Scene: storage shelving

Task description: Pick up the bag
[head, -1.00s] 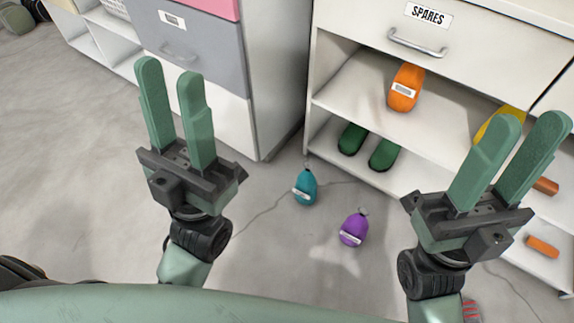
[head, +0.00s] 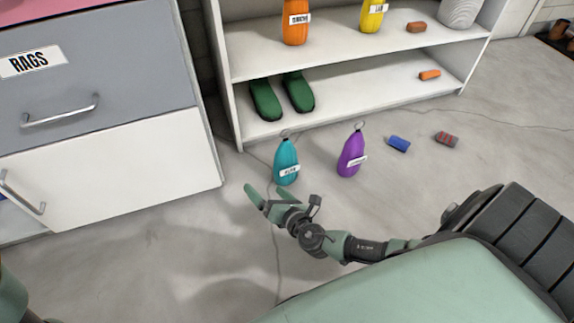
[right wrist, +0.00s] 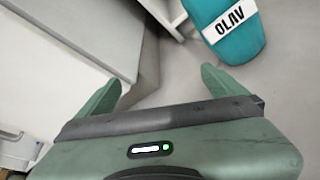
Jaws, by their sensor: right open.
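Several tied bags with white labels are in the head view, and I cannot tell which one is meant. A teal bag (head: 286,156) and a purple bag (head: 351,152) stand on the floor before the shelf. An orange bag (head: 295,30) and a yellow bag (head: 372,14) are on the upper shelf. My right gripper (head: 267,193) is open and empty, low over the floor just in front of the teal bag. In the right wrist view the teal bag (right wrist: 236,48), labelled OLAV, is beyond the right finger of the gripper (right wrist: 160,84). My left gripper is out of view.
A cabinet (head: 125,175) with a RAGS drawer stands at left. Green shoes (head: 282,97) are on the bottom shelf (head: 370,95). A blue item (head: 399,144) and a red-grey item (head: 446,139) lie on the floor at right. The floor in front is clear.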

